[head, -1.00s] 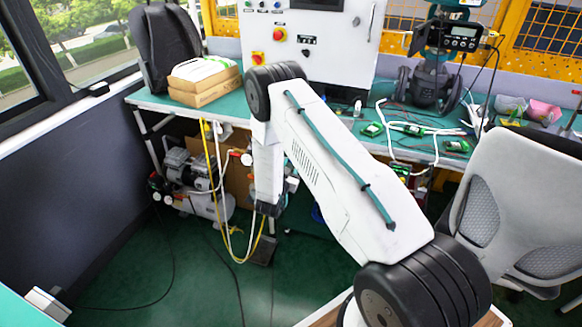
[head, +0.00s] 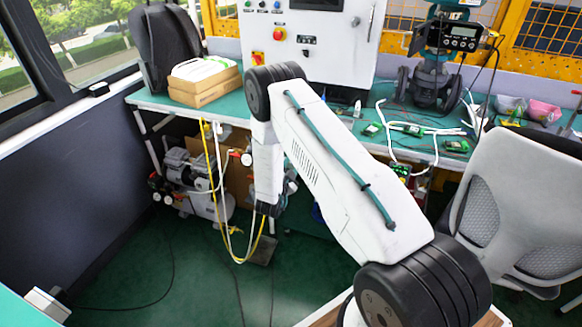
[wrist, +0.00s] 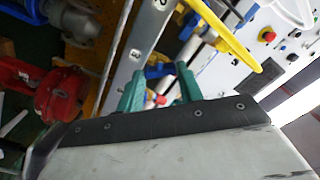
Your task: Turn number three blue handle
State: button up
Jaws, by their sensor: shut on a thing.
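In the wrist view, my gripper (wrist: 160,82) has two green fingers on either side of a blue handle (wrist: 157,71). The fingers are shut on it. The handle is beside a grey metal rail with a round label (wrist: 135,53) that looks like a 3. The fingers partly hide the handle, so its exact angle is hard to read. In the head view my gripper and the blue handle are hidden behind my arm and under the bench.
Another blue part (wrist: 190,19) and a curved yellow tube (wrist: 225,35) are close by in the wrist view. A red valve body (wrist: 60,93) is at the left. In the head view, yellow and white hoses (head: 232,245) hang below the green bench (head: 150,98).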

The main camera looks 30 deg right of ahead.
jog(key=m, duration=0.4)
jog(key=shift+m, duration=2.1)
jog(key=o, duration=0.7)
jog(key=shift+a, duration=0.1)
jog(key=v, duration=0.7)
jog(key=shift+s+a, duration=0.2)
jog(key=shift+a, duration=0.1)
grip_shut()
